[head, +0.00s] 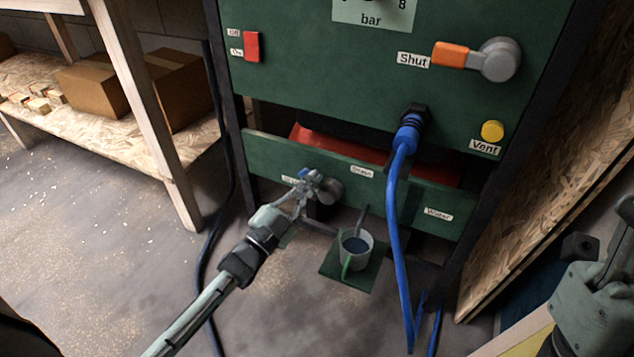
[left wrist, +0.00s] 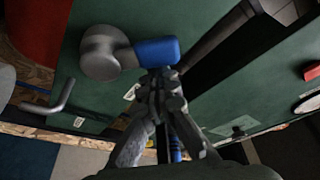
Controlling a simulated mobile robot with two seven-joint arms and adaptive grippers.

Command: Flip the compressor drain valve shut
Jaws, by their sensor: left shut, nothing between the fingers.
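The drain valve is a grey round hub (head: 330,189) with a blue-ended lever (head: 305,173) on the lower green panel, near a "Drain" label (head: 361,172). In the left wrist view, the grey hub (left wrist: 102,53) is at upper left and the blue lever (left wrist: 157,52) points right from it. My left gripper (head: 303,192) is shut and empty at the blue end. In the left wrist view, its fingertips (left wrist: 160,80) are just below the blue end; contact is unclear. A small label (head: 292,180) there is partly hidden. My right arm shows at right; its fingertips are not discernible.
A mug (head: 356,246) stands on a small green shelf (head: 336,268) below the valve. A blue hose (head: 399,210) hangs right of it. Above are an orange lever (head: 452,55), a yellow vent button (head: 492,131) and a red switch (head: 252,46). Floor at left is open.

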